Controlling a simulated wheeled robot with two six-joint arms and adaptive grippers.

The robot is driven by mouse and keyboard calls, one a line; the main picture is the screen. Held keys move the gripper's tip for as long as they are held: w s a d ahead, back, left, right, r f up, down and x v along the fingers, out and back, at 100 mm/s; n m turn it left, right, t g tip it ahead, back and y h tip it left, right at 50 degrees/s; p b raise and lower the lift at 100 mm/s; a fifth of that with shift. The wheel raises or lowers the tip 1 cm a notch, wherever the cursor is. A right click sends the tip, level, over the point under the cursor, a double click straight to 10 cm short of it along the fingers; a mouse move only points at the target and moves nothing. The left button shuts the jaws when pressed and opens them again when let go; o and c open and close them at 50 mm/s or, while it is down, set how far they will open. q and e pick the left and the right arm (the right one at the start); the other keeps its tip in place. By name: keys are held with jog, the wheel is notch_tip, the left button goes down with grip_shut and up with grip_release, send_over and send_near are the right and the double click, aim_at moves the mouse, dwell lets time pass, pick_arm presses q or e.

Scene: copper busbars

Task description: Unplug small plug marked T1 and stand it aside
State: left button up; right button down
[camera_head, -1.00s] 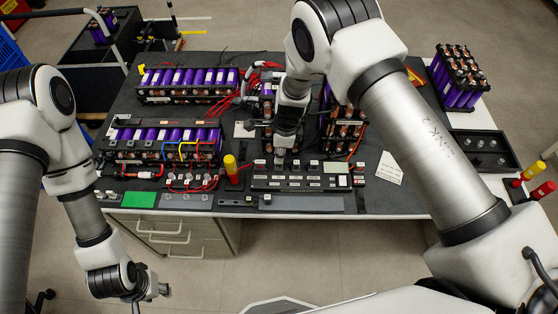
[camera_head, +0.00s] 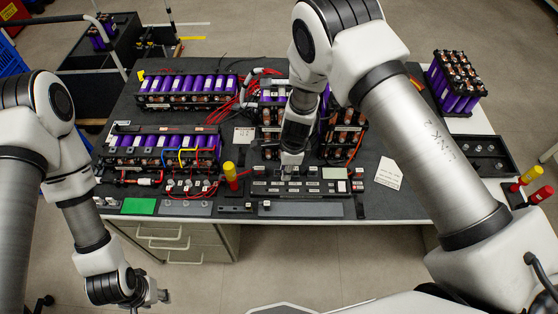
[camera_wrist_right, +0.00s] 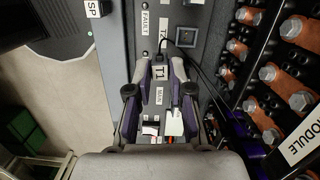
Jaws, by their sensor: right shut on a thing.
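The small plug marked T1 (camera_wrist_right: 160,72) shows in the right wrist view between the fingers of my right gripper (camera_wrist_right: 160,78), which is shut on it. The plug is at the dark panel strip (camera_wrist_right: 145,28); I cannot tell whether it is still seated. In the head view my right gripper (camera_head: 289,174) is low over the labelled panel (camera_head: 262,190) at the table's front, and the plug is too small to make out. My left gripper (camera_head: 160,296) hangs in front of the table, away from the panel; its opening is unclear.
Purple battery modules (camera_head: 185,87) and red cables stand behind the panel. A yellow-topped post (camera_head: 230,172) is left of the panel. A white paper (camera_head: 388,174) lies to its right. A black tray (camera_head: 484,156) sits further right. Dark table surface is clear near the right front.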

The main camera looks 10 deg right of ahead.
jog(key=s+d+b, duration=0.1)
jog(key=s+b, duration=0.1)
jog(key=s+d+f+b, duration=0.1)
jog(key=s+d+b, duration=0.1)
jog(key=s, duration=0.1)
jog(key=s+d+f+b, duration=0.1)
jog(key=s+d+b, duration=0.1)
jog(key=s+b, duration=0.1)
jog(key=shift+s+d, duration=0.1)
jog(key=shift+d, duration=0.05)
jog(key=shift+m, duration=0.5)
jog(key=s+b, duration=0.1)
jog(key=b, duration=0.2)
jog(key=s+d+b, duration=0.1)
jog(key=b, duration=0.2)
jog(key=s+d+b, duration=0.1)
jog(key=b, duration=0.2)
jog(key=shift+s+d+r, duration=0.25)
jog(key=shift+s+r, duration=0.1)
jog(key=shift+r, duration=0.05)
jog(key=shift+w+r+b, duration=0.2)
jog(key=shift+w+b, duration=0.3)
jog(key=shift+b, duration=0.1)
jog(key=shift+w+r+b, duration=0.15)
jog(key=shift+w+b, duration=0.3)
jog(key=shift+b, duration=0.1)
notch_tip(320, 180, down, 2)
jog(key=b, duration=0.3)
jog(key=shift+f, duration=0.5)
jog(key=shift+f, duration=0.1)
